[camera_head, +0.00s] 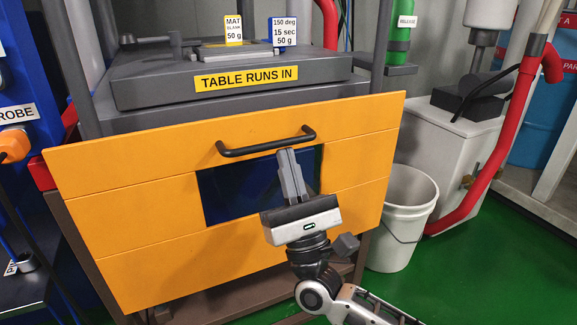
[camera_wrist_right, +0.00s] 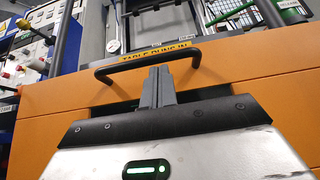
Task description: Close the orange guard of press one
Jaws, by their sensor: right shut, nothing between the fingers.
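The orange guard (camera_head: 125,215) is a wide panel with a dark window (camera_head: 225,193) across the front of the press, below the press table. Its black bar handle (camera_head: 265,146) runs along the upper middle. In the right wrist view the guard (camera_wrist_right: 262,72) fills the middle, with the handle (camera_wrist_right: 112,70) near its top edge. My right gripper (camera_head: 288,152) is shut and empty, fingers pointing up in front of the window, just below the handle's right half. In the wrist view the fingertips (camera_wrist_right: 159,70) appear close under the handle; whether they touch it I cannot tell. My left gripper is not in view.
The press table (camera_head: 150,92) with a "TABLE RUNS IN" label stands above the guard. A white bucket (camera_head: 398,225) and a red hose (camera_head: 487,175) stand to the right. A blue panel with an orange knob (camera_head: 14,145) is at the left. Green floor (camera_head: 480,270) is clear at lower right.

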